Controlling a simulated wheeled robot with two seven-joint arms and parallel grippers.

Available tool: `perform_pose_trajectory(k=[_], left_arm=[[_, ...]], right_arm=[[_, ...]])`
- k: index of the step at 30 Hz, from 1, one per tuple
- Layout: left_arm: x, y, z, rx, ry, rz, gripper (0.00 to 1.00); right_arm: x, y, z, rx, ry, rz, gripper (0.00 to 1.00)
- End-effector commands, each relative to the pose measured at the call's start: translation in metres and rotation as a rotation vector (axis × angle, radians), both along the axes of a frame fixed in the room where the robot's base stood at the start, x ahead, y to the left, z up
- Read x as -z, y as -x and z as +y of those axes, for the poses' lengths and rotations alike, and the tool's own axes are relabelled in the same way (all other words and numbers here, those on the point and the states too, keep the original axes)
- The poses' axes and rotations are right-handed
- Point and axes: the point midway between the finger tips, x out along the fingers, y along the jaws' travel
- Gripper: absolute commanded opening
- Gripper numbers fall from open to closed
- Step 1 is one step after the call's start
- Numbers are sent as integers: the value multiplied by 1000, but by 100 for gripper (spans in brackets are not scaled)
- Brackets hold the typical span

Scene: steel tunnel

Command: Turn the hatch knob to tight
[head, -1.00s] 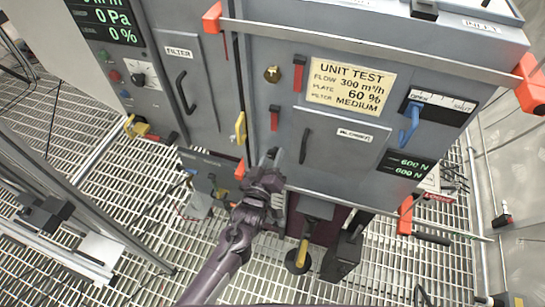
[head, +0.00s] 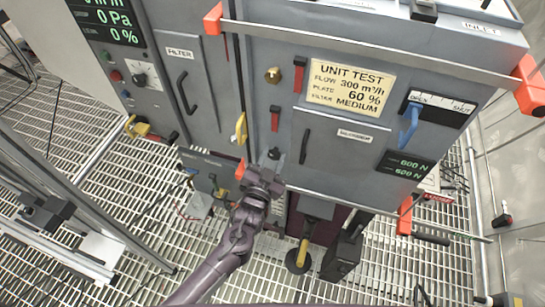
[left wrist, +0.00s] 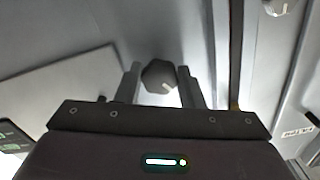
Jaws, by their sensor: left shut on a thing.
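In the head view my left gripper (head: 275,155) is at the lower front of the grey cabinet, beside the hatch panel (head: 330,145), and largely hides the knob. The knob's scale cannot be read. My right gripper is not in view.
A yellow handle (head: 241,128) and red latches (head: 275,121) are close to the gripper. A blue lever (head: 409,125) is on the right of the cabinet. A yellow-handled valve (head: 302,254) stands below. Grating floor (head: 120,210) lies in front.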

Motion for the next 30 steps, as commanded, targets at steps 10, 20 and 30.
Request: perform_pose_trajectory(k=[10, 20, 30], left_arm=[[1, 0, 1, 1, -302, -94, 12], [1, 1, 0, 2, -494, -157, 12], [1, 1, 1, 1, -568, -182, 12]], right_arm=[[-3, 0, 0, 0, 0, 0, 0], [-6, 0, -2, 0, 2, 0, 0], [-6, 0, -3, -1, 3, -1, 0]])
